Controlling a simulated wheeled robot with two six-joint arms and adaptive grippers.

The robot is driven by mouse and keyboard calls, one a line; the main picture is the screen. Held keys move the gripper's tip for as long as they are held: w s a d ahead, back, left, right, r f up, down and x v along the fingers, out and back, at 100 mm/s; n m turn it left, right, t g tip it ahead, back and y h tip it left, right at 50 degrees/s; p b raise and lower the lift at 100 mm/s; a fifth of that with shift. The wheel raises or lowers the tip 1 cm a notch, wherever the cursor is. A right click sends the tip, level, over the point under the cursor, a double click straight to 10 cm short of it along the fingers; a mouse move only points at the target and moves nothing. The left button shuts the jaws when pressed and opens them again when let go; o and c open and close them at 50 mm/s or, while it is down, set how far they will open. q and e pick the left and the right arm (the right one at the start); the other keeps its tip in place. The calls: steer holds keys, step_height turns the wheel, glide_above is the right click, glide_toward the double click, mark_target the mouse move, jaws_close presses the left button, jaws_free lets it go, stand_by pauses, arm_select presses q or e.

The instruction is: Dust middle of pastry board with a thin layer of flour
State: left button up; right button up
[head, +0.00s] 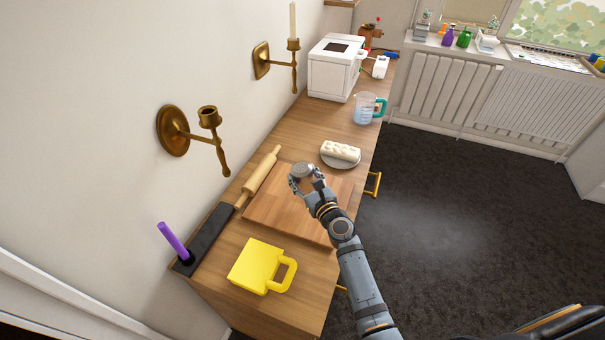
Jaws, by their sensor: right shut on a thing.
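The pastry board (272,213) is a flat wooden board lying on the worktop. I see no clear white layer on its visible part; my right arm hides some of it. My right gripper (306,180) is over the board's far part, shut on a small grey round-topped thing, perhaps a shaker (301,170). Its body is mostly hidden by the fingers, and I cannot tell how high it is above the board. My left gripper is out of view.
A rolling pin (262,172) lies along the board's wall side. A yellow mug-shaped thing (257,265) stands at the near end. A plate with a pale loaf (340,151), a measuring jug (365,108) and a white appliance (332,75) are beyond. Wall candle holders (208,118) jut out left.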

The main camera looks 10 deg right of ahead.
steer(key=shift+d+b, duration=0.1)
steer(key=shift+b, duration=0.2)
steer(key=shift+r, duration=0.25)
steer(key=shift+r+n+p, duration=0.15)
steer(key=shift+n+p, duration=0.45)
steer(key=shift+p, duration=0.15)
steer(key=shift+d+n+g+p, duration=0.3)
steer(key=shift+n+p, duration=0.1)
steer(key=shift+p, duration=0.1)
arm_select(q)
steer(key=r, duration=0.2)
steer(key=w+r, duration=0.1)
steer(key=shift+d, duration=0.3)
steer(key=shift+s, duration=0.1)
arm_select(e)
steer(key=shift+d+r+n+p, duration=0.1)
steer(key=shift+d+n+p, duration=0.1)
steer(key=shift+n+p, duration=0.55)
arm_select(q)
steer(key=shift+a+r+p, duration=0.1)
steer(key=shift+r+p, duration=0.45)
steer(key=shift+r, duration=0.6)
arm_select(e)
steer(key=shift+d+n+h, duration=0.15)
steer(key=shift+n+h, duration=0.25)
steer(key=shift+n, duration=0.05)
